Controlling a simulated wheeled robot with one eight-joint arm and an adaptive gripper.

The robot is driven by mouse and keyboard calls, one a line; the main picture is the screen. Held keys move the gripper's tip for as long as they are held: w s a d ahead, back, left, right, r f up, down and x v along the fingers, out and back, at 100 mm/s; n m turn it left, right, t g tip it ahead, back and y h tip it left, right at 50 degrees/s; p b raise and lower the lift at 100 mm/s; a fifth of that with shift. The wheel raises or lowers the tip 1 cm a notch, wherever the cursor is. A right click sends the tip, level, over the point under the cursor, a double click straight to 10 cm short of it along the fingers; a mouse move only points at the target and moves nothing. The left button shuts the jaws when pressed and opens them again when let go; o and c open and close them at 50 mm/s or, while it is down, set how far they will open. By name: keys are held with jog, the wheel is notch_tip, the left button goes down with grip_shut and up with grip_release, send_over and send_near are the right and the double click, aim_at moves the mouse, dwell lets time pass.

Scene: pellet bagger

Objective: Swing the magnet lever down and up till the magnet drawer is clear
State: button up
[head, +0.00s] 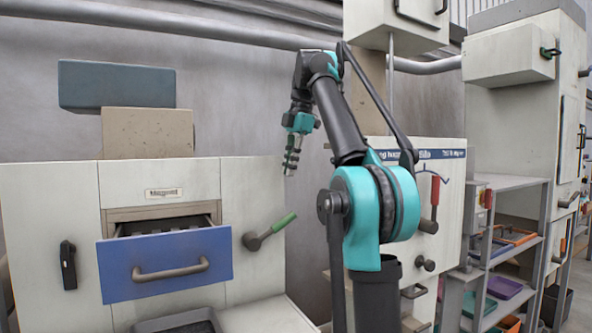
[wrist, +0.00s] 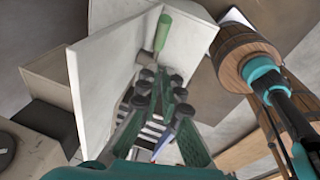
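The magnet lever (head: 269,232) has a green grip and a dark pivot on the white cabinet front. It slants up to the right, just right of the magnet drawer (head: 165,268). The drawer has a blue front with a bar handle and stands pulled out. Dark bars show inside; I cannot tell whether material clings to them. My gripper (head: 291,160) hangs above the lever, apart from it, and looks empty.
A black latch handle (head: 68,265) sits left of the drawer. A dark tray (head: 180,322) lies below it. Beige and blue-grey boxes (head: 147,132) stand on the cabinet. A panel with another lever (head: 435,197) and a shelf rack (head: 510,258) stand to the right.

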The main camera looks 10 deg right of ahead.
aim_at(285, 217)
jog(key=o, duration=0.5)
jog(key=shift+s+a+r+t+h, duration=0.2)
jog(key=shift+t+h, duration=0.2)
jog(key=shift+h, duration=0.2)
jog(key=shift+c, duration=0.2)
jog(key=shift+o, duration=1.3)
jog(key=shift+w+d+f, duration=0.1)
jog(key=shift+w+f, duration=0.05)
jog(key=w+f, duration=0.1)
jog(key=f, duration=1)
jog(key=w+a+f, duration=0.1)
jog(key=f, duration=0.5)
jog(key=shift+w, duration=0.35)
grip_shut()
